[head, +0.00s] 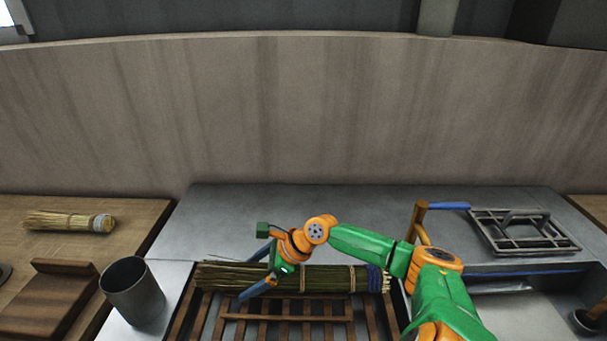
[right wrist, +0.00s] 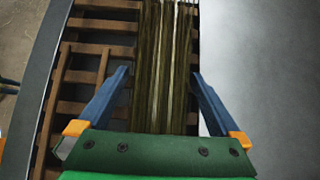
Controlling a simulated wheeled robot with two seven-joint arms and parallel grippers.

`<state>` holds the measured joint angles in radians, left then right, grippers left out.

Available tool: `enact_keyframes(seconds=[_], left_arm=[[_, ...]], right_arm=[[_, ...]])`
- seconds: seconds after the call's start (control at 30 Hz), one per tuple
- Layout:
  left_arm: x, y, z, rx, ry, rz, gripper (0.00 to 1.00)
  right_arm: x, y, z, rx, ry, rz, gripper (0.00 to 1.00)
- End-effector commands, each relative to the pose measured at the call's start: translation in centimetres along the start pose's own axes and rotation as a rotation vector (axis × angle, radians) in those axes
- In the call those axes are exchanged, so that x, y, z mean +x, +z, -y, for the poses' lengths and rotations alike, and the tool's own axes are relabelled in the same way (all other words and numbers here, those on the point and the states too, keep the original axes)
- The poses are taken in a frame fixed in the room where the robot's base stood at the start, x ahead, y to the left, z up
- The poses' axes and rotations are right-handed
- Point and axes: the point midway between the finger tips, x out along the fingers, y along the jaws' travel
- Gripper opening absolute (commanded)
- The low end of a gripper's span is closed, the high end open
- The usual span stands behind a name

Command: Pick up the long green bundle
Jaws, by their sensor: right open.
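The long green bundle (head: 325,279) lies on a brown slatted wooden rack, with a blue-purple binding at its right end in the head view. My right gripper (head: 258,271) is over the left part of the bundle, with its blue fingers on either side of it. In the right wrist view the bundle (right wrist: 162,70) runs between the two open fingers of the right gripper (right wrist: 160,80), with gaps on both sides. Part of the bundle is hidden behind my right gripper and arm. My left gripper is not in view.
The slatted rack (head: 285,318) sits in a grey metal counter. A metal cup (head: 133,292) stands left of it. A short straw bundle (head: 68,221) and a wooden block (head: 50,300) are on the left wooden table. A metal frame (head: 523,232) and a sink lie right.

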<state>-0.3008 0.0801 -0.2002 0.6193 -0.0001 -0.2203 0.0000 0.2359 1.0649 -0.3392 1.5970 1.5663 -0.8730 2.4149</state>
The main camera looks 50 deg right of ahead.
Motion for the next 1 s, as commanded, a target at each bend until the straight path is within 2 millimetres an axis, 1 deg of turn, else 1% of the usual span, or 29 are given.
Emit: enact_keyframes(seconds=[0.03, 0.07, 0.1, 0.17, 0.2, 0.27, 0.3, 0.37, 0.4, 0.63, 0.77, 0.87, 1.0], left_arm=[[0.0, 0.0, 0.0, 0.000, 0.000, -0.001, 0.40], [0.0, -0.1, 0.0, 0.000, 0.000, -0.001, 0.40], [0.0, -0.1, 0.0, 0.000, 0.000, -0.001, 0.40], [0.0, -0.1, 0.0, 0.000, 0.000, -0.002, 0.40], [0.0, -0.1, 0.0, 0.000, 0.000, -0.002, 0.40], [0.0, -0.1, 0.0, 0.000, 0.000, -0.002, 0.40], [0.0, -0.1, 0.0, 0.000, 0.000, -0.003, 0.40], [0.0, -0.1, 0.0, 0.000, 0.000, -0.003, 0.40], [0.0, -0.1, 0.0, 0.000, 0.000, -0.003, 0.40], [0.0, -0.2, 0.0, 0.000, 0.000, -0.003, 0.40], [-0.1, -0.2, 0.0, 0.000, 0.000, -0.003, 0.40], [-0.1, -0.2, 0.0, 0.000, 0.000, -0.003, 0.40], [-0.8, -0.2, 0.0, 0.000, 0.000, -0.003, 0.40]], right_arm=[[0.0, 0.0, 0.0, 0.000, 0.000, 0.000, 1.00], [0.0, 0.0, 0.0, 0.000, 0.000, 0.000, 0.92], [0.0, 0.0, 0.0, 0.000, 0.000, 0.000, 0.81], [0.0, 0.0, 0.0, 0.000, 0.000, 0.000, 0.65], [0.0, 0.0, 0.0, 0.000, 0.000, 0.000, 0.54], [0.0, 0.0, 0.0, 0.000, 0.000, 0.000, 0.38], [0.0, 0.0, 0.0, 0.000, 0.000, 0.000, 0.27], [0.0, 0.0, 0.0, 0.000, 0.000, 0.000, 0.11], [0.0, 0.0, 0.0, 0.000, 0.000, 0.000, 0.01], [-0.2, 0.1, 0.0, 0.000, 0.000, 0.000, 0.01], [-1.1, 1.0, 0.1, -0.003, -0.001, 0.002, 0.01], [-2.3, 2.3, 0.1, -0.003, -0.002, 0.003, 0.01], [-5.5, 2.4, -1.0, -0.001, -0.001, -0.010, 0.01]])
